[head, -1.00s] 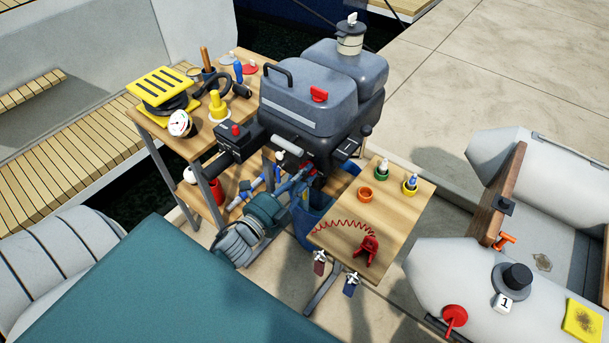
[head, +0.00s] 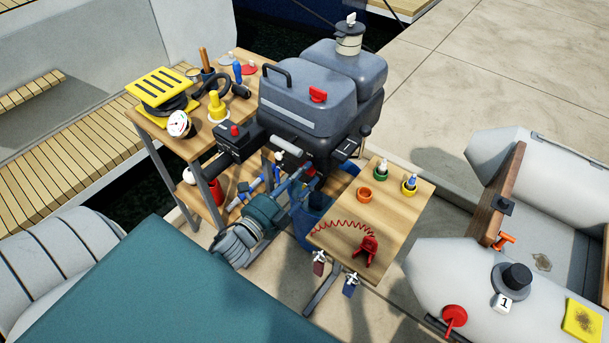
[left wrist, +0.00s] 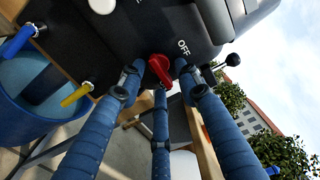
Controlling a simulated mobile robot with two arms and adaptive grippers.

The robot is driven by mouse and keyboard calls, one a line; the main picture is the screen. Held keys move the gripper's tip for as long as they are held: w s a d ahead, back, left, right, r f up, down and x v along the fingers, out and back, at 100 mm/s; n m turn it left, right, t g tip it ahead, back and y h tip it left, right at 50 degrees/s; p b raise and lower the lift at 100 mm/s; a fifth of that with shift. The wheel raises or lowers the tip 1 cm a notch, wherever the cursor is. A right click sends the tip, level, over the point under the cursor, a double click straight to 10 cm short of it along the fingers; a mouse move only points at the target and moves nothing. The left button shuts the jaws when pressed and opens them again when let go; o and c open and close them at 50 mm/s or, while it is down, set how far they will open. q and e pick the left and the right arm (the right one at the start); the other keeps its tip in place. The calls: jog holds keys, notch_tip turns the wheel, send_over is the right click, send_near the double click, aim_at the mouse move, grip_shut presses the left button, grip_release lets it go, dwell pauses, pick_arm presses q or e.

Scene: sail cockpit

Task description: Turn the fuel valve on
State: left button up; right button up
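The fuel valve appears to be the red knob (left wrist: 160,69) under the outboard engine (head: 320,140), with a white OFF label beside it in the left wrist view. In the head view the knob is mostly hidden beneath the engine cowl. My left gripper (head: 299,183) reaches in from the lower left, under the cowl. In the left wrist view its three blue fingers (left wrist: 160,80) stand around the knob, two above to either side and one below. Small gaps seem to show between knob and fingertips; firm contact cannot be seen. My right gripper is in neither view.
A blue tub (left wrist: 35,92) is close to the left of my fingers, with blue and yellow hose ends near it. A black-knobbed lever (left wrist: 232,60) is to the right. A small wooden table (head: 335,240) with a red coiled lanyard is right of my arm.

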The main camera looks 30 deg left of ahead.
pick_arm(q)
jog(key=s, duration=1.1)
jog(key=shift+s+a, duration=0.3)
jog(key=shift+a, duration=0.15)
